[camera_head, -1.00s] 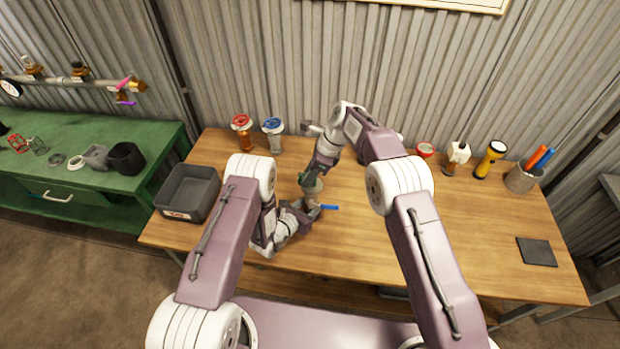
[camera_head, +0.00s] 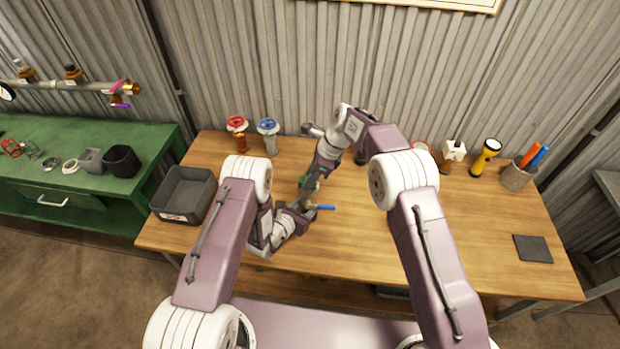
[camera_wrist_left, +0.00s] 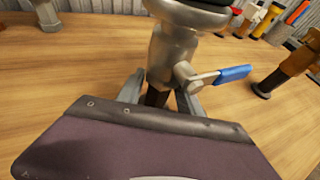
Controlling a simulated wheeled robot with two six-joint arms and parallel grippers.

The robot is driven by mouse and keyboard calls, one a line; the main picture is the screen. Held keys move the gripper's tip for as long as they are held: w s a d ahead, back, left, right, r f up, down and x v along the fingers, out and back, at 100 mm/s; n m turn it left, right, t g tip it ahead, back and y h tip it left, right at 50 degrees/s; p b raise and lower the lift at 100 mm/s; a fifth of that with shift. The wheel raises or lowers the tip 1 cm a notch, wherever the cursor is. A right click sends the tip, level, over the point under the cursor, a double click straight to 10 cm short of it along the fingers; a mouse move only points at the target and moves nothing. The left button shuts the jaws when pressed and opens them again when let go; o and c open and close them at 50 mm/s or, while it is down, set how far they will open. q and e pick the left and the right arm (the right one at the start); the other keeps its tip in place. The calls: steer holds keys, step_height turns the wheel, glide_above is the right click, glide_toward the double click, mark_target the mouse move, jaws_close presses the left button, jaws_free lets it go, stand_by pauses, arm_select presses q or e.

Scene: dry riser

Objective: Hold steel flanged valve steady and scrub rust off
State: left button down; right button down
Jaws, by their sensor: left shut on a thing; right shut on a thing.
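The steel flanged valve (camera_wrist_left: 172,55) stands upright in the left wrist view, with a blue lever handle (camera_wrist_left: 232,74) pointing right. My left gripper (camera_wrist_left: 160,95) is shut around its lower body. In the head view my left gripper (camera_head: 297,214) is low at the valve, and the blue handle (camera_head: 325,207) sticks out to the right. My right gripper (camera_head: 311,183) is directly above, at the valve's top, shut on a small greenish thing, probably a brush. It is mostly hidden. The valve's top flange (camera_wrist_left: 190,12) is cut off by the wrist view's upper edge.
A red-topped valve (camera_head: 237,125) and a blue-wheeled valve (camera_head: 268,127) stand behind left. A grey bin (camera_head: 212,211) is at left. A white bottle (camera_head: 453,153), yellow flashlight (camera_head: 486,157) and pen cup (camera_head: 515,178) line the back right. A dark pad (camera_head: 532,249) lies front right.

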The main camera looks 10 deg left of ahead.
steer(key=shift+w+a, duration=0.1)
steer(key=shift+w, duration=0.85)
steer(key=shift+s+a, duration=0.1)
steer(key=shift+a, duration=0.5)
steer(key=shift+s+a, duration=0.1)
steer(key=shift+s, duration=0.1)
steer(key=shift+s+d, duration=0.2)
steer(key=shift+s, duration=1.35)
steer(key=shift+w+d, duration=0.15)
steer(key=shift+d, duration=0.5)
steer(key=shift+w, duration=1.75)
steer(key=shift+d, duration=0.6)
steer(key=shift+s+d, duration=0.15)
steer(key=shift+s, duration=1.55)
steer(key=shift+w+r, duration=0.1)
steer(key=shift+r, duration=3.95)
